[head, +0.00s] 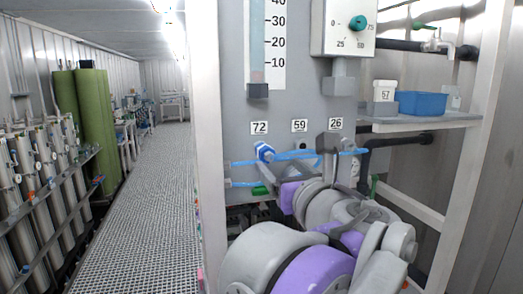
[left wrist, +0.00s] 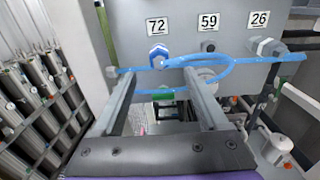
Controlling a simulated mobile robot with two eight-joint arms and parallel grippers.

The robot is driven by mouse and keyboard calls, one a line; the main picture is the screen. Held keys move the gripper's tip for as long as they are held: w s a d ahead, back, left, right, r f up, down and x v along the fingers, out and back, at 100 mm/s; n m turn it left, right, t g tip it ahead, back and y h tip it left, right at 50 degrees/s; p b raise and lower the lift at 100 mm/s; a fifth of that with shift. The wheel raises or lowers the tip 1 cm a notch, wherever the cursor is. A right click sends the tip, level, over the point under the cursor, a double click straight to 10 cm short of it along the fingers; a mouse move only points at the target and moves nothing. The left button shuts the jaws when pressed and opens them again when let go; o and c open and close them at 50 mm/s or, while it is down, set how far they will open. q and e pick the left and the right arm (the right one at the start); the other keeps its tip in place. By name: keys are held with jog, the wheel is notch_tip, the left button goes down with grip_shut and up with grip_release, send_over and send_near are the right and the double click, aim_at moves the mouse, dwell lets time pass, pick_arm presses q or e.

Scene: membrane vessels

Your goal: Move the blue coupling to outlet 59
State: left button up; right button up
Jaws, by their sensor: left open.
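The blue coupling (head: 264,150) sits on the outlet under label 72, on the grey panel. It also shows in the left wrist view (left wrist: 158,54). Outlet 59 (head: 302,146) is a small dark hole under its label, with nothing on it; it also shows in the left wrist view (left wrist: 209,46). My left gripper (left wrist: 160,76) is open and empty. Its two fingers point at the panel, below and apart from the blue coupling. In the head view my own arm links hide much of the gripper. My right gripper is not in view.
Blue tubing (left wrist: 228,62) runs across the panel just beyond my fingers. A grey fitting (left wrist: 262,45) is under label 26. A green part (left wrist: 165,94) shows between my fingers, farther off. A blue bin (head: 422,103) stands on the right shelf. The left aisle (head: 150,200) is clear.

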aim_at(271, 158)
pick_arm(q)
jog(key=shift+w+a, duration=0.25)
jog(key=shift+w, duration=0.3)
jog(key=x, duration=0.3)
jog(key=shift+w+a, duration=0.1)
jog(key=shift+w, duration=0.15)
jog(key=p+x, duration=0.1)
jog(key=x, duration=0.3)
jog(key=shift+w, duration=0.2)
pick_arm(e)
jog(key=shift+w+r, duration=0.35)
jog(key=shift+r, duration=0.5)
pick_arm(q)
jog(key=shift+s, duration=0.1)
jog(key=shift+p, duration=0.5)
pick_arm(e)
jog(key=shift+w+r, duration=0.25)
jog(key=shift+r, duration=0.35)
pick_arm(q)
jog(key=shift+c, duration=0.3)
